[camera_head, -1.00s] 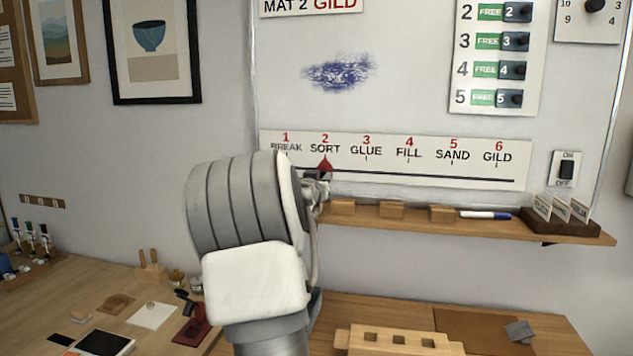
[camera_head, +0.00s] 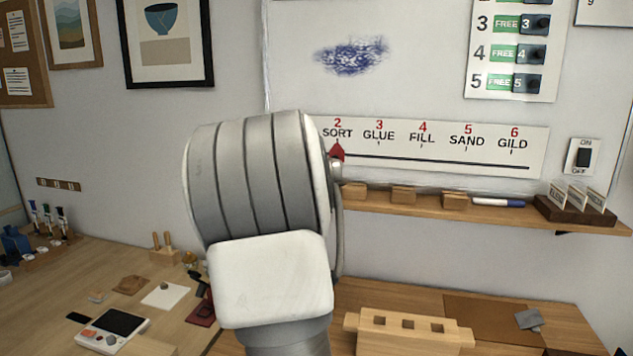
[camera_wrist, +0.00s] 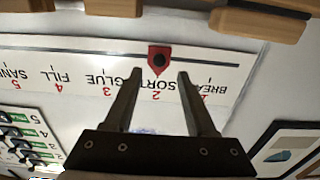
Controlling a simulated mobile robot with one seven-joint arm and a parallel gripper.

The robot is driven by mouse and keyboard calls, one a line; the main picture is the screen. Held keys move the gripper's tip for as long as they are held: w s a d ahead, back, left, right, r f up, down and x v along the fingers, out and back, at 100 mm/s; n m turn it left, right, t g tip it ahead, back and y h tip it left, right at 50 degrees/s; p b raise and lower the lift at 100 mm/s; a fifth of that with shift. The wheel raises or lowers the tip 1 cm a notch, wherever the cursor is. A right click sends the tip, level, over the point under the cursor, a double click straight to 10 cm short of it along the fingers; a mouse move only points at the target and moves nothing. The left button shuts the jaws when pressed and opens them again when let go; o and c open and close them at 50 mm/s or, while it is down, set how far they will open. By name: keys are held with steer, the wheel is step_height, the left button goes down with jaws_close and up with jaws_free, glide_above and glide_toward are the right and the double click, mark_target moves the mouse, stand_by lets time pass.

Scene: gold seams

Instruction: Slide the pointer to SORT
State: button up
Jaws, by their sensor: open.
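The red pointer (camera_head: 337,152) sits on the dark slot of the white step strip (camera_head: 440,148), just under the word SORT at number 2. My arm hides the strip's left end in the head view. In the wrist view, upside down, the pointer (camera_wrist: 158,59) with its dark knob is by SORT. My gripper (camera_wrist: 157,76) is open, with one finger on each side of the pointer in the picture, apart from it. I cannot tell how far its tips are from the board.
A wooden ledge (camera_head: 480,208) runs under the board with several wooden blocks, a blue-and-white marker (camera_head: 498,202) and a card holder (camera_head: 575,211). An ON/OFF switch (camera_head: 583,156) is to the right. A slotted wooden rack (camera_head: 410,331) stands on the table below.

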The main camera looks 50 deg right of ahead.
steer(key=p+v, duration=0.1)
steer(key=v, duration=1.1)
